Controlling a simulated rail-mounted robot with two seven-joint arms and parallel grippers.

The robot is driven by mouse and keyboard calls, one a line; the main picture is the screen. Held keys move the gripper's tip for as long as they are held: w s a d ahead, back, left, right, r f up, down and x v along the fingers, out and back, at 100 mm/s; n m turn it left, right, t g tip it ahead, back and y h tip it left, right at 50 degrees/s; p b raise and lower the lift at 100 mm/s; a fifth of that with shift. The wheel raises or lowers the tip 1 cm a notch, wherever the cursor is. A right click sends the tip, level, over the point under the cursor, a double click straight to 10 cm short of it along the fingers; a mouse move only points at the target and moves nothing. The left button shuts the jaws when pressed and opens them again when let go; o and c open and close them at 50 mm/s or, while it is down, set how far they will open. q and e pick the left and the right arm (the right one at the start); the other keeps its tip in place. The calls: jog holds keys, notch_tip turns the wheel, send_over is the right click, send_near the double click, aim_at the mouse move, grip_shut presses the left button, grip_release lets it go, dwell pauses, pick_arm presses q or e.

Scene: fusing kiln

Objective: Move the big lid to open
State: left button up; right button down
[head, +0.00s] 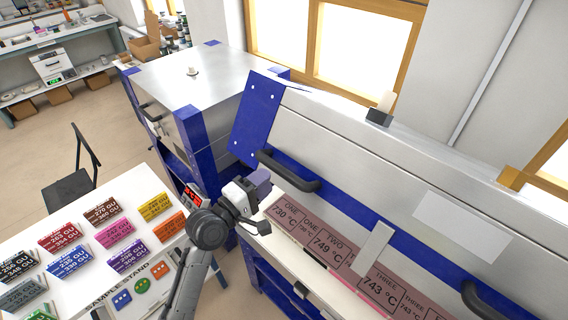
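The big lid (400,170) is a long silver panel with blue trim, slanting across the right half of the head view. One dark bar handle (288,174) is near its left end, and another dark handle (490,302) is at the lower right. How far the lid is raised is hard to tell. My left gripper (264,206) is just below and left of the nearer handle, apart from it in the picture. Its fingers look spread, with nothing between them. My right gripper is out of view.
A pink strip (325,246) with temperature labels lies below the lid. A smaller blue-cornered kiln (200,75) stands behind, left of the lid. A white table (75,290) with coloured sample cards is at the lower left. A dark chair (68,190) stands beyond it.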

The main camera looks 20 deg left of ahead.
aim_at(282, 166)
pick_arm(q)
jog(key=x, duration=0.7)
jog(key=shift+w+d, duration=0.15)
jog(key=shift+w, duration=0.2)
jog(key=shift+c, duration=0.4)
grip_shut()
